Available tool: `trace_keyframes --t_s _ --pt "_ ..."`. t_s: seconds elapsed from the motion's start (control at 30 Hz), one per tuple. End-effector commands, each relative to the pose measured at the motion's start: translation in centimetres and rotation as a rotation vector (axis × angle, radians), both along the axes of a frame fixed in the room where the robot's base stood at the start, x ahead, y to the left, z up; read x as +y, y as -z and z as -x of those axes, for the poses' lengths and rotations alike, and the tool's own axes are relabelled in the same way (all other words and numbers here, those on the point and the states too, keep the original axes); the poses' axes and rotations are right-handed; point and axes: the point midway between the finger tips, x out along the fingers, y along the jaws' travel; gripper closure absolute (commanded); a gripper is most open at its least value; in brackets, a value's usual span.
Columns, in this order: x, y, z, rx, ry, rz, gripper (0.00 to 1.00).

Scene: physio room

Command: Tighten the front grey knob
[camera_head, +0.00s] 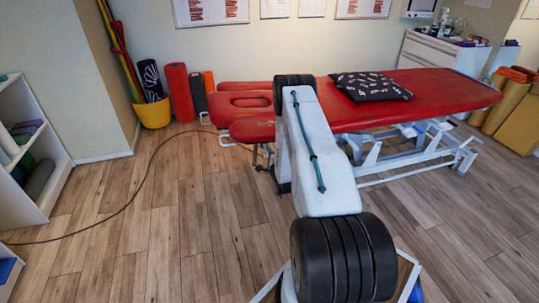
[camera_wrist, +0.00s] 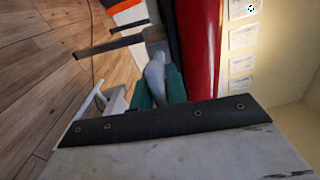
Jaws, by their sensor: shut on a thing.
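In the wrist view, a pale grey knob (camera_wrist: 155,78) sits between the two green fingers of my gripper (camera_wrist: 159,86). The fingers are shut on it, one on each side, and hide part of it. Metal bars of the table frame (camera_wrist: 112,46) lie just beyond the knob. The red treatment table (camera_head: 440,90) stands ahead in the head view, and its red edge (camera_wrist: 199,45) runs beside the gripper in the wrist view. In the head view my arm hides the gripper and the knob. I cannot tell how tight the knob is.
A black patterned pillow (camera_head: 370,86) lies on the table. A dark cable (camera_head: 150,165) runs over the wooden floor at left. A yellow bucket (camera_head: 153,113) and a red roll (camera_head: 178,92) stand by the wall. A white shelf (camera_head: 45,150) is at far left. The left floor is otherwise clear.

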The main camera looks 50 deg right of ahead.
Motion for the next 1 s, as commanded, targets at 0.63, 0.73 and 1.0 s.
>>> trace_keyframes --t_s 0.63,0.73,1.0 --pt "0.0 0.1 0.1 -0.005 0.003 -0.013 0.64" --pt "0.1 0.1 0.1 -0.005 0.002 -0.012 0.64" --pt "0.8 0.1 1.3 -0.004 0.002 -0.014 0.64"
